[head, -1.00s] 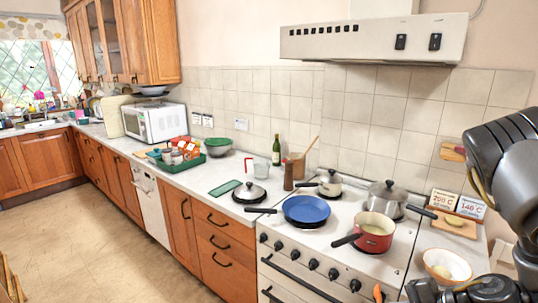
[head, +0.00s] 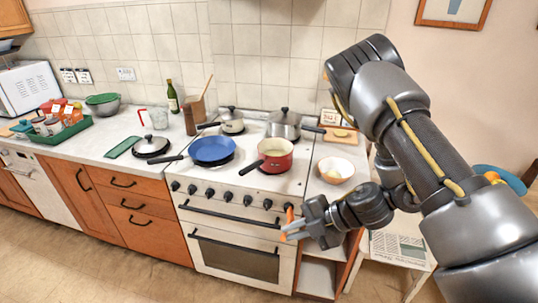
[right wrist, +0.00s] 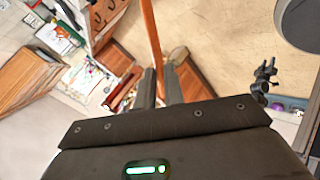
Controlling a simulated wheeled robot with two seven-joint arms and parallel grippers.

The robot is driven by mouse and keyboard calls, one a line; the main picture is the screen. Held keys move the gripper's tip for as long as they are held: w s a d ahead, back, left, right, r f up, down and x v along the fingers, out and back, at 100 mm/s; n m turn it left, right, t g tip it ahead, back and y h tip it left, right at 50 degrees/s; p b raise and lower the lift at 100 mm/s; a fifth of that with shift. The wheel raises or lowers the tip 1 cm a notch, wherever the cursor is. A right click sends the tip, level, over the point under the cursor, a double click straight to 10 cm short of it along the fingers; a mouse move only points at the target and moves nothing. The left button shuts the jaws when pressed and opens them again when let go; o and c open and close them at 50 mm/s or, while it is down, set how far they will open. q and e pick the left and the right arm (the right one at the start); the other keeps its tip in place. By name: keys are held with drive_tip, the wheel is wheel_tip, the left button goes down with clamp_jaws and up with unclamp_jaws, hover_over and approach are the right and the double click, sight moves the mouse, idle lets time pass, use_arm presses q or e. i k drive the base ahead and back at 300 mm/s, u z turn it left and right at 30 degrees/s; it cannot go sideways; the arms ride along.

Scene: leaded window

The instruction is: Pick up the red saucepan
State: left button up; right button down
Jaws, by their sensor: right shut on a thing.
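The red saucepan (head: 274,162), cream inside, sits upright on the front right of the white stove (head: 262,183). Its dark handle points left toward the blue frying pan (head: 212,150). My right gripper (head: 290,231) is in front of the stove's right edge, below the saucepan and apart from it. It is shut on a long thin orange thing (right wrist: 152,38), which shows between the fingers in the right wrist view; what it is I cannot tell. My left gripper is not in view.
A lidded grey pot (head: 284,126) stands behind the saucepan and a smaller lidded pot (head: 231,122) at back left. A white bowl (head: 336,170) is on the counter to the right. A newspaper (head: 397,247) lies on a low white surface at lower right.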

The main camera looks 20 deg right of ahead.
sight(275, 155)
drive_tip(key=z, duration=3.3)
drive_tip(key=k, duration=0.45)
drive_tip(key=u, duration=1.15)
